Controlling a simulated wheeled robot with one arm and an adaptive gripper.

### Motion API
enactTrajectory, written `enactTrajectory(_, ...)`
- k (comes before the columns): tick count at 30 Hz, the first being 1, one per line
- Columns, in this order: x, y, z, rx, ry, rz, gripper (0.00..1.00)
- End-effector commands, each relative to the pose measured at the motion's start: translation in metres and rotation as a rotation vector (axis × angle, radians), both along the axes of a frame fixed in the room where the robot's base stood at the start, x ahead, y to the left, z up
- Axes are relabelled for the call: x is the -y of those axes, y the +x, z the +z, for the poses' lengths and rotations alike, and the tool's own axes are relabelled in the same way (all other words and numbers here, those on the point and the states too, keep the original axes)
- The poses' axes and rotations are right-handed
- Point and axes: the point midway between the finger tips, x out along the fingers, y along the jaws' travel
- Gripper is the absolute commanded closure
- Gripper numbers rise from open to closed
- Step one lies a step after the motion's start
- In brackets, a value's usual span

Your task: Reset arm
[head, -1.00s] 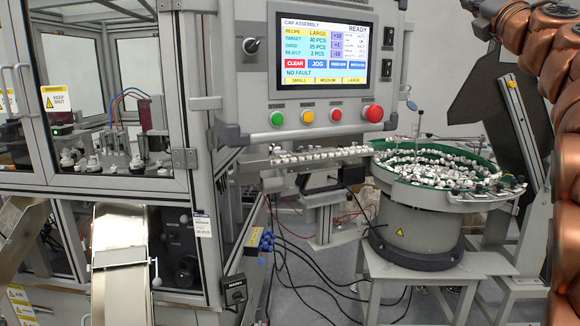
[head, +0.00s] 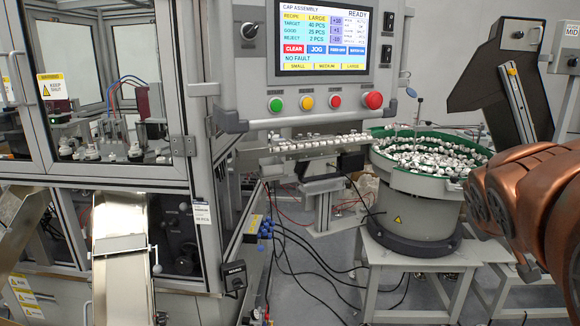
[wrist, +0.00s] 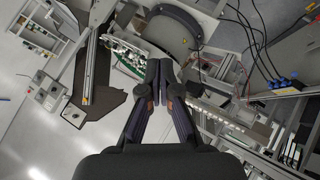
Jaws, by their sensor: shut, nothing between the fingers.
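My gripper (wrist: 160,80) shows in the wrist view with its dark fingers together and nothing between them. It is not in the head view, where only my copper-coloured arm shows at the right edge, low in front of the bowl feeder. The cap assembly machine's control panel (head: 318,80) is at top centre in the head view, its screen reading READY and NO FAULT. The green-rimmed bowl feeder (head: 420,208), full of white caps, stands right of centre. In the wrist view the bowl's green rim (wrist: 110,54) lies behind and left of the fingers.
A feed track (head: 300,144) with white caps runs from the bowl to the machine. A metal chute (head: 122,260) is at lower left. The glass guard door (head: 105,90) looks closed. Cables (head: 290,270) lie on the floor. A dark angled hopper (head: 490,75) stands behind the bowl.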

Motion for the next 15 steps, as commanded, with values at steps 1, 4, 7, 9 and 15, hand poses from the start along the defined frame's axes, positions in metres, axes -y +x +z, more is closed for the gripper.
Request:
enactTrajectory(1, -0.014, -0.015, -0.024, -0.053, 0.054, -0.009, 1.0)
enactTrajectory(4, -0.043, -0.049, -0.066, -0.156, 0.162, -0.033, 1.0)
enactTrajectory(7, -0.072, -0.086, -0.104, -0.267, 0.259, -0.056, 1.0)
enactTrajectory(9, -0.094, -0.115, -0.13, -0.352, 0.323, -0.07, 1.0)
enactTrajectory(15, -0.151, -0.202, -0.182, -0.592, 0.475, -0.106, 1.0)
